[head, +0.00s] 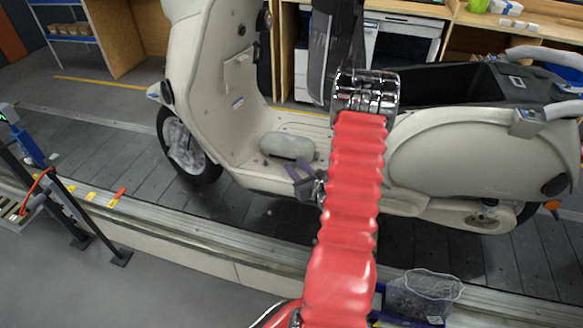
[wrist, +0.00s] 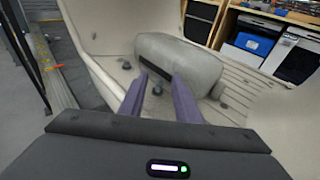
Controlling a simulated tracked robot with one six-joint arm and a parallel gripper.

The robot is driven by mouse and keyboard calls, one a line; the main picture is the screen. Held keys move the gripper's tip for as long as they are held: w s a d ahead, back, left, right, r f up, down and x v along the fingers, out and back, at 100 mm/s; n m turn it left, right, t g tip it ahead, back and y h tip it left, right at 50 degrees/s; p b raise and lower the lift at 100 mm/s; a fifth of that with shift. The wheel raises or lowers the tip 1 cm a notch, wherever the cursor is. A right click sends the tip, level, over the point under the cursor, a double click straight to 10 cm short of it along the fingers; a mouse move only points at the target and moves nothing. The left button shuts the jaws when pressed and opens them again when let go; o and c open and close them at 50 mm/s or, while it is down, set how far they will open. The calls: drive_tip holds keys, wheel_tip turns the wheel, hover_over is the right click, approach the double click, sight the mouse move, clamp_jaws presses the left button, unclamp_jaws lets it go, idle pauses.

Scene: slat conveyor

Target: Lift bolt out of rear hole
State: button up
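A cream scooter (head: 225,90) stands on the slat conveyor, and its footboard also shows in the wrist view (wrist: 235,115). My gripper (wrist: 160,80) is over the footboard with its two purple fingers apart. In the head view my gripper (head: 300,175) is beside a grey rounded block (head: 287,145). A small dark bolt (wrist: 157,90) shows between the fingers, below or near the tips; I see no contact. A second dark bolt (wrist: 126,66) is to the left and a small dark spot (wrist: 222,104) to the right. The holes are hidden, so I cannot tell which is the rear one.
The grey block (wrist: 180,62) lies just past the fingertips. The scooter's front shield (wrist: 95,25) rises at the left. A clear bin (head: 425,290) stands at the conveyor's near edge. A dark thin stand (head: 60,190) is at the left. Shelves (head: 420,40) line the back.

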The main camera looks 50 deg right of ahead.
clamp_jaws()
idle(0.3)
drive_tip(key=shift+r, duration=0.2)
wheel_tip(320, 180, up, 10)
drive_tip(key=shift+f, duration=0.15)
idle(0.7)
idle(0.5)
